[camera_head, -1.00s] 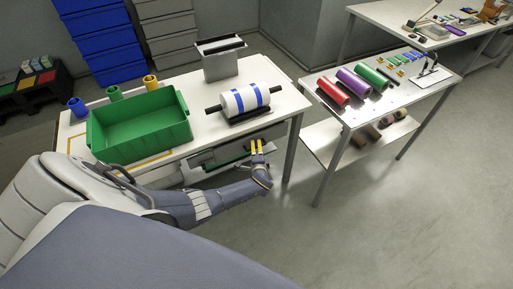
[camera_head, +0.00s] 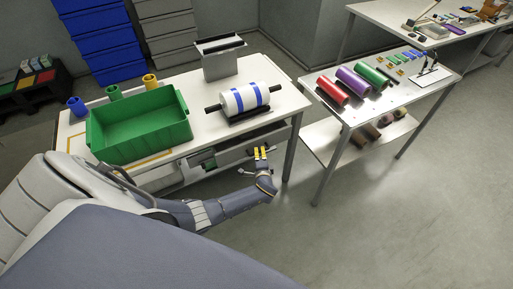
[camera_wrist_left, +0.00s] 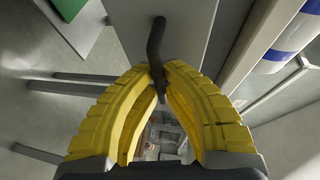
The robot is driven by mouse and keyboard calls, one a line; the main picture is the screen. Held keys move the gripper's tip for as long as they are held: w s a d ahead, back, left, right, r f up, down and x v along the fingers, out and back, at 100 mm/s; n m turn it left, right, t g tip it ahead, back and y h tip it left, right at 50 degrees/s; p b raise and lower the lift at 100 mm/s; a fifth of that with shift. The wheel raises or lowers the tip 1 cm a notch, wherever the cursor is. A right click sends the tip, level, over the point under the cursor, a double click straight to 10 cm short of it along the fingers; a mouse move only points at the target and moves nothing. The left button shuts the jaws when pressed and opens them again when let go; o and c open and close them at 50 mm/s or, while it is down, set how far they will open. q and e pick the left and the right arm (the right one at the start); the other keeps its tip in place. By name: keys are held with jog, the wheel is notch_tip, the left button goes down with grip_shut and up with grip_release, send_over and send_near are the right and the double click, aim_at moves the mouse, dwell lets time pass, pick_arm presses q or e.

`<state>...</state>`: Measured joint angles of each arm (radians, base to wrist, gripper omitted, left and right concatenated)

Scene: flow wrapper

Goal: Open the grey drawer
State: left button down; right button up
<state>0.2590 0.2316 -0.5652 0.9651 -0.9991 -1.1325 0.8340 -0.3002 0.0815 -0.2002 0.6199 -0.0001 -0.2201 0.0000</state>
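The grey drawer (camera_head: 232,156) is under the front edge of the white table, partly hidden by my left arm; how far it stands out is hard to tell. In the left wrist view its grey panel (camera_wrist_left: 190,30) shows behind a dark bar handle (camera_wrist_left: 157,42). My left gripper (camera_head: 260,153) is in front of the drawer. In the left wrist view its yellow fingers (camera_wrist_left: 164,68) come together at the tips, with the handle between them. My right gripper is not in view.
A green bin (camera_head: 140,130) and a white roll with blue bands (camera_head: 245,99) stand on the table (camera_head: 205,113). A second table with coloured rolls (camera_head: 352,78) is to the right. Open floor lies in front.

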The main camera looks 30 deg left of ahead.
pick_arm(q)
jog(key=s+d, duration=0.5)
jog(key=d, duration=0.4)
jog(key=s+d, duration=0.6)
jog(key=d, duration=0.4)
jog(key=shift+d, duration=0.1)
jog(key=c, duration=1.5)
grip_release()
jog(key=v, duration=0.7)
jog(key=shift+s, duration=0.2)
jog(key=shift+r, duration=0.1)
